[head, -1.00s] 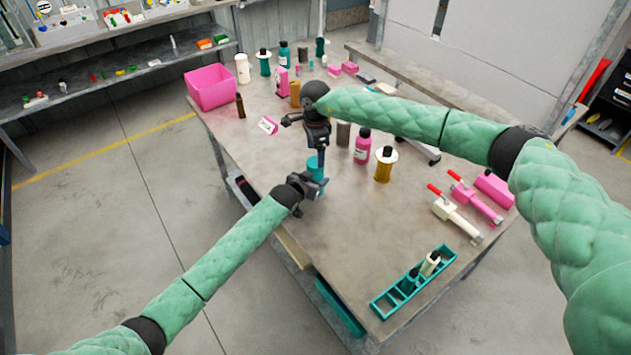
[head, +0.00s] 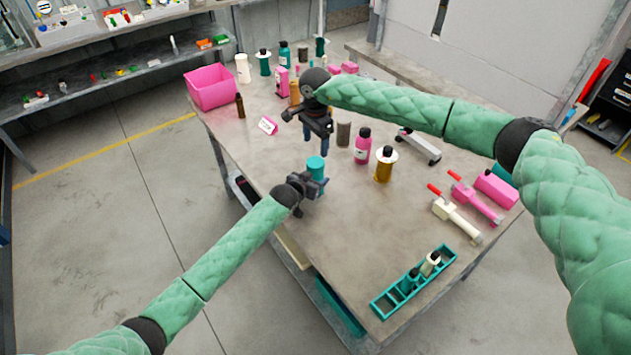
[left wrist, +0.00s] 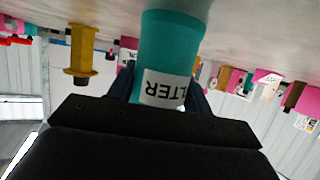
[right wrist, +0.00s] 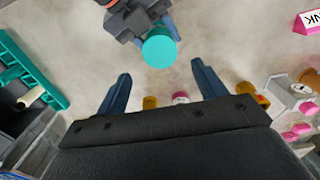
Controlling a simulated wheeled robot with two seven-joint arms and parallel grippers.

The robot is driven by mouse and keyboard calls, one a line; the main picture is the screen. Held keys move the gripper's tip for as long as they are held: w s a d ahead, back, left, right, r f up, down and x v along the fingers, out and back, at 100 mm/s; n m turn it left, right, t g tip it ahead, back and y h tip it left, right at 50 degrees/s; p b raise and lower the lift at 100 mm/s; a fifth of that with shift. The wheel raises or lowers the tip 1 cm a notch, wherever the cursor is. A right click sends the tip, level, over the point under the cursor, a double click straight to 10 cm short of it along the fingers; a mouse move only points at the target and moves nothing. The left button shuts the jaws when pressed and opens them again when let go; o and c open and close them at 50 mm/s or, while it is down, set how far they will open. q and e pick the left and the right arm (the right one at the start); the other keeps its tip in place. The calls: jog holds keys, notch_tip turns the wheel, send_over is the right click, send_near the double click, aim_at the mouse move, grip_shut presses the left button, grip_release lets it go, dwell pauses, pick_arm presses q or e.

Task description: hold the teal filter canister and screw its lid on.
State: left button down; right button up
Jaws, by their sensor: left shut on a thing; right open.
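The teal filter canister (head: 316,164) stands near the table's front left edge. My left gripper (head: 312,186) is shut around its side. In the left wrist view, which is upside down, the canister (left wrist: 168,48) shows its white label between the fingers. In the right wrist view, its round teal top (right wrist: 159,48) looks flat and closed; I cannot tell whether that surface is a separate lid. My right gripper (head: 317,141) is open and empty, apart from the canister and beyond it in the head view. Its spread fingers show in the right wrist view (right wrist: 163,82).
A pink bottle (head: 361,148) and a gold bottle (head: 383,166) stand right of the canister. A teal rack (head: 376,305) sits at the front right. A pink bin (head: 211,90) stands at the back left corner. Bare tabletop lies between the canister and the rack.

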aim_at(316, 162)
jog(key=shift+f, duration=4)
jog(key=shift+c, duration=0.4)
jog(key=c, duration=0.9)
jog(key=shift+m, duration=1.7)
jog(key=o, duration=1.1)
jog(key=shift+c, duration=0.2)
